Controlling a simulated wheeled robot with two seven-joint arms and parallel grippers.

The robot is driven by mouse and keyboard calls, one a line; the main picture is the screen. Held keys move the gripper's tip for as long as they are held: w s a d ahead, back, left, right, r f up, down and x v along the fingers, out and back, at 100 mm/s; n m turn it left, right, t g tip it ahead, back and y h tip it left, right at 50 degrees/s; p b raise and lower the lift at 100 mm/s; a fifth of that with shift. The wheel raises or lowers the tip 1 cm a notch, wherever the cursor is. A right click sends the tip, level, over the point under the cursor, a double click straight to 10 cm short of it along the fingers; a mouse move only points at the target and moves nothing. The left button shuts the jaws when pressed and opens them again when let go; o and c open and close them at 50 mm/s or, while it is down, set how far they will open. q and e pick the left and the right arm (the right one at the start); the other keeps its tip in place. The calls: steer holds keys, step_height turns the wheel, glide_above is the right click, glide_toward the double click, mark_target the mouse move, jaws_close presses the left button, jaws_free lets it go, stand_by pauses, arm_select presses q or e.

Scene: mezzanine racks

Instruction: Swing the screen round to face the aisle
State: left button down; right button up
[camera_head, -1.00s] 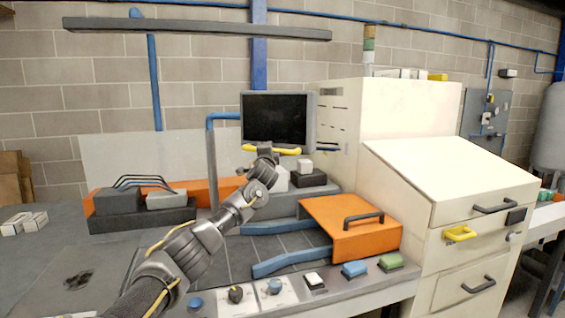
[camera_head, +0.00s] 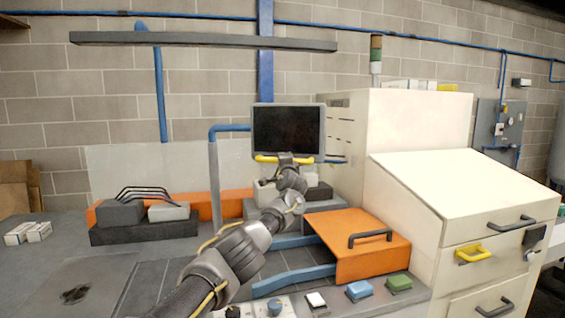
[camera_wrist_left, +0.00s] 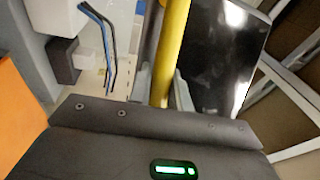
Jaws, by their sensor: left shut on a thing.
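The screen (camera_head: 288,130) is a dark panel in a grey frame on a blue arm, in front of the block wall. It faces nearly towards the head camera. A yellow handle bar (camera_head: 268,158) runs along its lower edge. My left gripper (camera_head: 290,160) is shut on that yellow handle and hides part of it. In the left wrist view the yellow handle (camera_wrist_left: 172,45) runs between my fingers, with the dark screen (camera_wrist_left: 222,55) just to its right. My right gripper is in neither view.
A white cabinet (camera_head: 425,135) stands close to the right of the screen. An orange cover (camera_head: 358,245) with a dark handle lies below. Grey blocks (camera_head: 168,212) stand on the left of the bench. A dark overhead bar (camera_head: 200,41) crosses above.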

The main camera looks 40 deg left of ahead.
arm_select(q)
steer(key=shift+a, duration=0.15)
steer(key=c, duration=1.3)
jaws_free()
steer(key=shift+d, duration=0.2)
steer(key=b+v, duration=0.4)
steer(key=v, duration=0.6)
steer(key=shift+f+b, duration=0.15)
steer(key=shift+b, duration=0.2)
steer(key=shift+s+d, duration=0.15)
